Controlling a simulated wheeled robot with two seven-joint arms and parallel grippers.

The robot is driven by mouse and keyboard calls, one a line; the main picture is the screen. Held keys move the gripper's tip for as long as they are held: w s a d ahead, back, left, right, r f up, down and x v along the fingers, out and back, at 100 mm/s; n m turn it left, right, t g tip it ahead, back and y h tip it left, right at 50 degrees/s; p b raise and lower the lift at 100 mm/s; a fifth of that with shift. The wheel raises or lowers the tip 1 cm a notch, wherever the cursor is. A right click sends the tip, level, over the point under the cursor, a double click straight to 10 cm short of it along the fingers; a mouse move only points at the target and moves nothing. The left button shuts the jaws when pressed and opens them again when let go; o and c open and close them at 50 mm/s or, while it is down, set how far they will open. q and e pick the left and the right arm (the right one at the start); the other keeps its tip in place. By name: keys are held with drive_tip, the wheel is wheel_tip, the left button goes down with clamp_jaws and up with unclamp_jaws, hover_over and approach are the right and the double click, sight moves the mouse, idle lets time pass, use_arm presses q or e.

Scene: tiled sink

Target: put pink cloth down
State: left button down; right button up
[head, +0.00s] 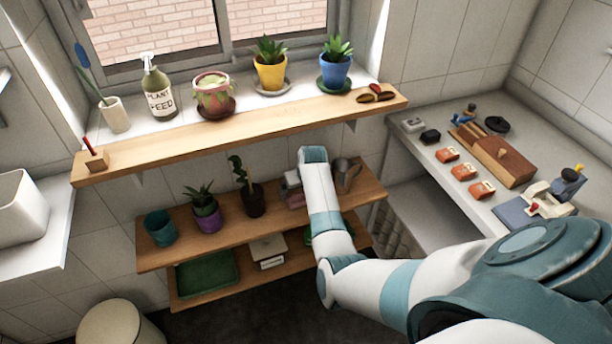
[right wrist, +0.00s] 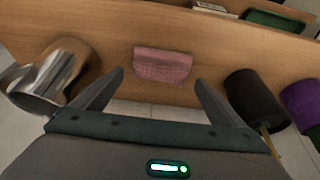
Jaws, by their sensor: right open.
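The pink cloth (right wrist: 163,65) lies as a small folded patch on the wooden shelf board in the right wrist view. In the head view a bit of it (head: 297,201) shows on the upper of the two lower shelves, partly hidden by my right arm. My right gripper (right wrist: 158,79) is open. Its two fingers stand apart on either side of the cloth in that view, with a gap between each finger and the cloth. In the head view the gripper is mostly hidden by my forearm. My left gripper is not in view.
A metal jug (right wrist: 58,75) stands left of the fingers and a black pot (right wrist: 253,97) right of them, with a purple pot (right wrist: 301,103) beyond it. The long upper shelf (head: 240,125) overhangs behind my arm. A counter (head: 440,165) with small items is at right.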

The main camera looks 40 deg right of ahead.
drive_tip(key=b+v, duration=0.3)
drive_tip(key=v, duration=1.2)
drive_tip(key=shift+s+a+r, duration=0.2)
drive_tip(key=shift+s+a, duration=0.05)
drive_tip(key=shift+a, duration=0.15)
drive_tip(key=shift+f, duration=0.1)
